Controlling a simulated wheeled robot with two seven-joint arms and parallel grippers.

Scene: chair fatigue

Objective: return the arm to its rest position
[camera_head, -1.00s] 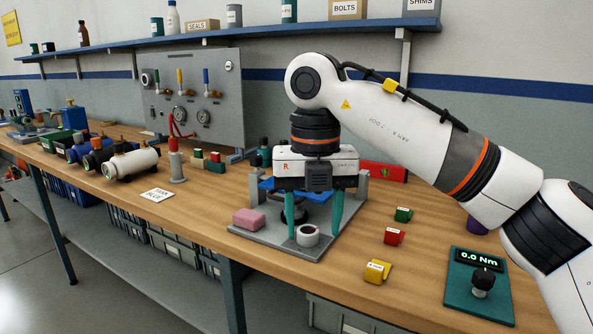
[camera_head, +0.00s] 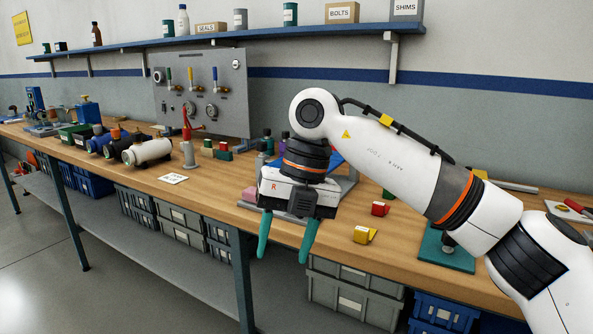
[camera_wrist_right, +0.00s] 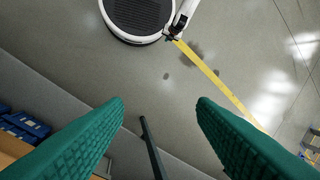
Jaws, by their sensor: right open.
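My right arm (camera_head: 395,160) reaches in from the right in the head view. My right gripper (camera_head: 285,243) hangs in front of the workbench's front edge with its two green fingers apart and nothing between them. In the right wrist view, the same open gripper (camera_wrist_right: 160,110) shows its green fingers on both sides, with grey floor between and beyond them. My left gripper is in neither view.
Crates (camera_head: 355,290) stand below. Floor in front is clear.

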